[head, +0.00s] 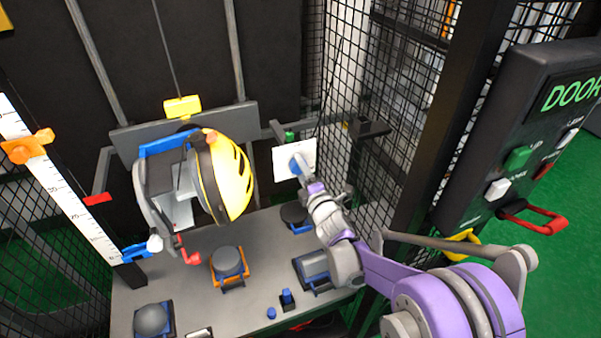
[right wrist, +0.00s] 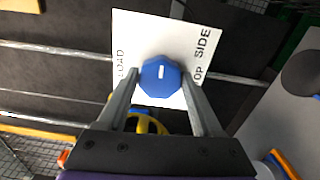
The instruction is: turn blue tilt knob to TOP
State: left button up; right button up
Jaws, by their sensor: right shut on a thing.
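The blue tilt knob (right wrist: 161,77) is on a white plate (right wrist: 189,38) with black lettering, seen in the right wrist view. "LOAD" is along the plate's left edge and "SIDE" at the upper right; "OP" shows at the lower right, its first letter hidden by a finger. A short white mark on the knob runs roughly up and down in this view. My right gripper (right wrist: 158,90) is shut on the knob, one finger on each side. In the head view the knob (head: 296,166) is partly hidden by my right gripper (head: 299,170). My left gripper is not in view.
A yellow and black helmet (head: 232,178) hangs in a rig left of the plate. A grey bench (head: 190,275) below carries several anvils. A black DOOR panel (head: 520,130) and mesh wall stand at the right. A ruler (head: 70,200) stands at the left.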

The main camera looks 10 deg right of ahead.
jog(key=shift+m+b, duration=3.15)
jog(key=shift+m, duration=6.15)
jog(key=o, duration=1.4)
jog(key=shift+s, duration=0.1)
jog(key=s, duration=0.3)
jog(key=s+d, duration=0.1)
jog(key=s, duration=0.3)
jog(key=s+d, duration=0.1)
jog(key=s, duration=0.2)
jog(key=shift+s+p, duration=0.25)
jog(key=shift+p, duration=0.1)
